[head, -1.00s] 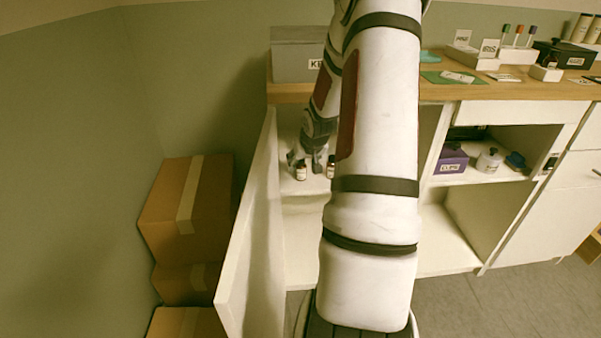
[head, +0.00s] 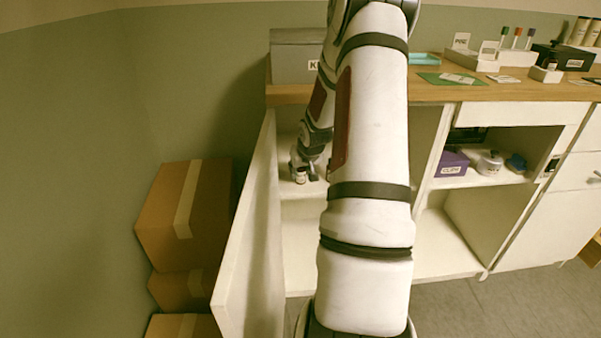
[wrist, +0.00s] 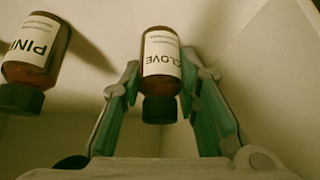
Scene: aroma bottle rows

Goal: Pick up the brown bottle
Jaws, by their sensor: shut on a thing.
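A brown bottle with a black cap and a white label reading "CLOVE" (wrist: 160,62) is between my gripper's (wrist: 163,85) two green-padded fingers in the wrist view, where it appears upside down. My gripper is shut on it. In the head view the small bottle (head: 300,176) is at my gripper, inside the left cupboard bay. A second brown bottle labelled "PINE" (wrist: 36,62) stands to the left in the wrist view, apart from the fingers. In the head view my arm hides most or all of this second bottle.
The cupboard shelf (head: 300,190) is under a wooden counter (head: 290,95) with a grey box (head: 296,58) on top. An open white door (head: 250,235) is on the left. Cardboard boxes (head: 205,210) stand by the wall. A purple box (head: 453,162) sits in the right bay.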

